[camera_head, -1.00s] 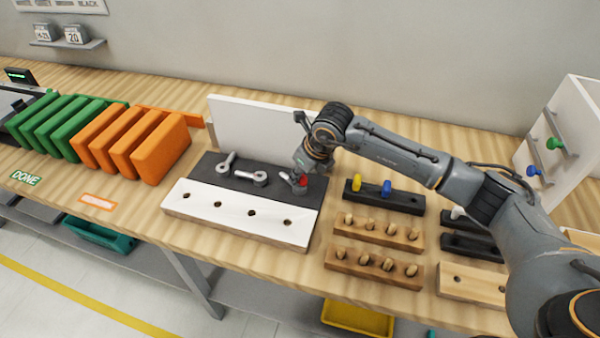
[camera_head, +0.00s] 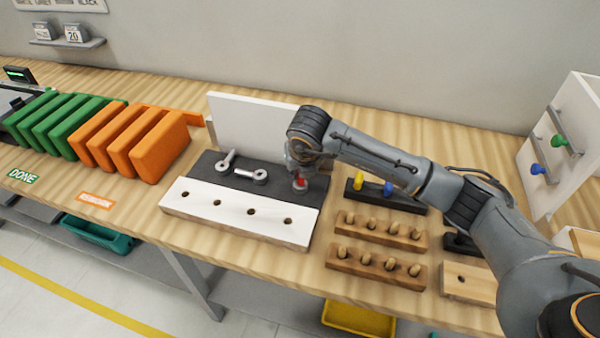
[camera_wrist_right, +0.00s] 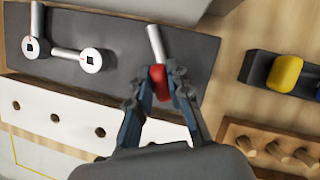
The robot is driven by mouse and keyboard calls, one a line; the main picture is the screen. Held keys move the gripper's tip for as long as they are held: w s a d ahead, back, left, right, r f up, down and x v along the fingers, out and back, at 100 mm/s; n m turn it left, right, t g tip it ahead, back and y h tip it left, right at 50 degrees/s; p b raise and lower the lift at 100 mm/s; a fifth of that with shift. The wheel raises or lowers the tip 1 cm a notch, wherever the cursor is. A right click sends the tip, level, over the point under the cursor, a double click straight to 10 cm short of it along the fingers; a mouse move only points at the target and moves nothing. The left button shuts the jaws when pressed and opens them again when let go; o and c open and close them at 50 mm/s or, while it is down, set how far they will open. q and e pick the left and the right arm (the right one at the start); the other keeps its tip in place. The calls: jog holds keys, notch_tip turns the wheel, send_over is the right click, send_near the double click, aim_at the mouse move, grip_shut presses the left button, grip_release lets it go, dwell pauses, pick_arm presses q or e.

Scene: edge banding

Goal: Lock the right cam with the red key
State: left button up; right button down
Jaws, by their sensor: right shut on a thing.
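My right gripper (camera_head: 299,168) is shut on the red key (camera_head: 300,182), which stands upright at the right end of the dark grey strip (camera_head: 206,166). In the right wrist view the gripper (camera_wrist_right: 160,90) has its fingers on both sides of the red key (camera_wrist_right: 158,76). The right cam's grey lever (camera_wrist_right: 157,42) points toward the back panel; its round head is hidden under the key and fingers. The middle cam (camera_head: 260,177) has its lever pointing left. The left cam (camera_head: 222,166) has its lever pointing back. My left gripper is not in view.
A white strip with several holes (camera_head: 235,212) lies in front. A white panel (camera_head: 250,125) stands behind. To the right are a black holder (camera_head: 408,203) with yellow (camera_head: 360,183) and blue (camera_head: 388,188) keys, and wooden peg blocks (camera_head: 375,266). Orange boards (camera_head: 160,148) stand left.

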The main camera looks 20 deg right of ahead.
jog(key=shift+m+h, duration=0.4)
jog(key=shift+m, duration=0.6)
jog(key=m+h+b, duration=0.1)
jog(key=m, duration=0.2)
jog(key=shift+g, duration=0.4)
jog(key=shift+m+h+b, duration=0.3)
jog(key=shift+m+b, duration=0.05)
jog(key=shift+m, duration=0.55)
jog(key=shift+w+r, duration=0.1)
jog(key=shift+r, duration=0.15)
jog(key=shift+r+p, duration=1.55)
jog(key=shift+r, duration=1.25)
